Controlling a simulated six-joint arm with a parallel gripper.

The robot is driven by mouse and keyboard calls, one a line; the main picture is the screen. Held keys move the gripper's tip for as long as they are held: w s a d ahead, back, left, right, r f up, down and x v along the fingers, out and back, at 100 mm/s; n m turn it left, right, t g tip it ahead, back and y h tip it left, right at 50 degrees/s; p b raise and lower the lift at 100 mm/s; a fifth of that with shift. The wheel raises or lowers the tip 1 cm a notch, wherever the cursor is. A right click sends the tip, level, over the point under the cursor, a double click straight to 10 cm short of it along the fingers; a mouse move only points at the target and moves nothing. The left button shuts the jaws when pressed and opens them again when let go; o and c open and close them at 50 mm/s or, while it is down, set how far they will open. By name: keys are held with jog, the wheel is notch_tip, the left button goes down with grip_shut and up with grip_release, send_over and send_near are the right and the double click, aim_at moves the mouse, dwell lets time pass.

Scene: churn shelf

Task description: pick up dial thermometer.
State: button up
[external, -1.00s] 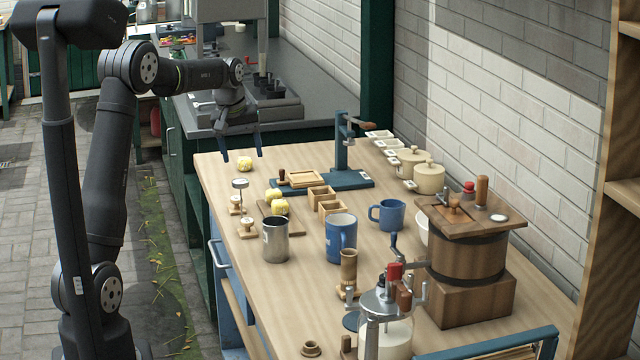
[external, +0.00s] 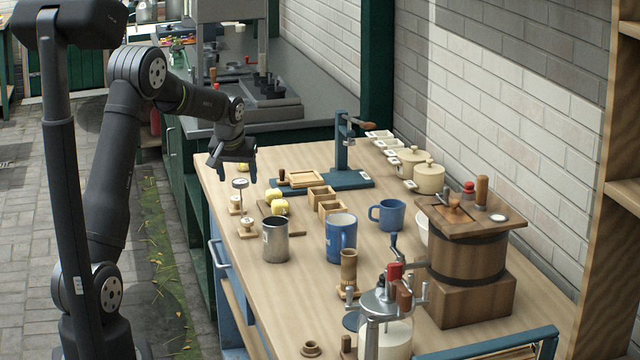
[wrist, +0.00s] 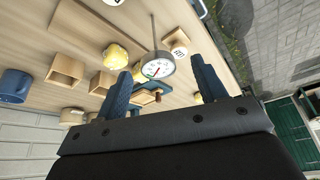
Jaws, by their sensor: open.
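The dial thermometer (external: 240,184) has a round white face and a thin stem. It stands near the left edge of the wooden table. In the wrist view its face (wrist: 158,67), with a red needle, shows between the two blue fingertips, the stem running away upward in the picture. My gripper (external: 236,174) is open, its fingers pointing down just above the thermometer. I cannot tell whether a finger touches the dial. Nothing is held.
A small wooden block with a round white label (wrist: 178,42) is close beside the thermometer. Yellow lumps on a board (external: 277,203), a metal cup (external: 275,240) and small wooden boxes (external: 321,196) stand to the right. A yellow ball (external: 244,167) is behind my gripper.

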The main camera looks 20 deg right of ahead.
aim_at(240, 181)
jog(key=shift+x, duration=2.8)
jog(key=shift+s+d, duration=0.1)
jog(key=shift+c, duration=0.5)
jog(key=c, duration=1)
